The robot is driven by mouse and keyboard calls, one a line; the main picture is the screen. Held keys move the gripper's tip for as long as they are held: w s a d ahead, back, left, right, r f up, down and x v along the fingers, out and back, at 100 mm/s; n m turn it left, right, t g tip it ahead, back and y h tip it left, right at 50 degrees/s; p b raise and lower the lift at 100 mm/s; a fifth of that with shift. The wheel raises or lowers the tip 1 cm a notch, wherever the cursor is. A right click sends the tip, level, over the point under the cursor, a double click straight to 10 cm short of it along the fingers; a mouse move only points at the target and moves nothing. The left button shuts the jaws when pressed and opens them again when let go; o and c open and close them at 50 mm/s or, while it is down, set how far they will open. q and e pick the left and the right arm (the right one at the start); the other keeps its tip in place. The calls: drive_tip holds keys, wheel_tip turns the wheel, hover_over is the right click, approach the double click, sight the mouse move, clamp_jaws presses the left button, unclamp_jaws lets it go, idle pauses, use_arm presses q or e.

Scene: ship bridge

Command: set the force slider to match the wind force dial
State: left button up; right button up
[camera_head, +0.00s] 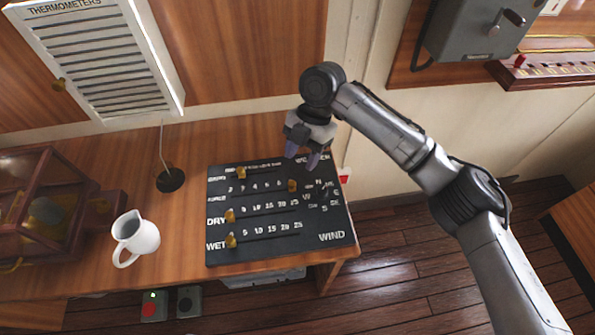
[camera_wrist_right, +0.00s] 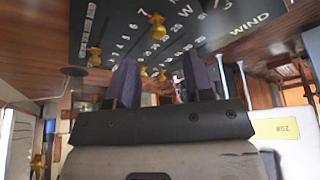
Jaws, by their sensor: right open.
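A dark slate board (camera_head: 265,252) lies on the wooden desk with labelled rows of brass slider knobs and a WIND area at its right. The second-row knob (camera_head: 292,185), apparently the force slider, stands toward the right end of its scale; its row label is too small to read surely. My right gripper (camera_head: 303,155) is open and empty over the board's far edge, a little beyond that knob and apart from it. In the right wrist view my open fingers (camera_wrist_right: 160,82) point toward the board (camera_wrist_right: 115,20), with brass knobs (camera_wrist_right: 157,28) beyond. I cannot make out a wind force dial. My left gripper is not in view.
Other knobs sit on the top row (camera_head: 241,173), the DRY row (camera_head: 230,216) and the WET row (camera_head: 231,241). A white jug (camera_head: 136,238), a dark round stand (camera_head: 170,180) and a wood-framed case (camera_head: 50,215) are at left. A louvred thermometer box (camera_head: 110,65) stands behind.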

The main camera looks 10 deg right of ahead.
drive_tip(key=b+v, duration=0.1)
drive_tip(key=v, duration=0.6)
drive_tip(key=shift+r, duration=0.1)
idle(0.4)
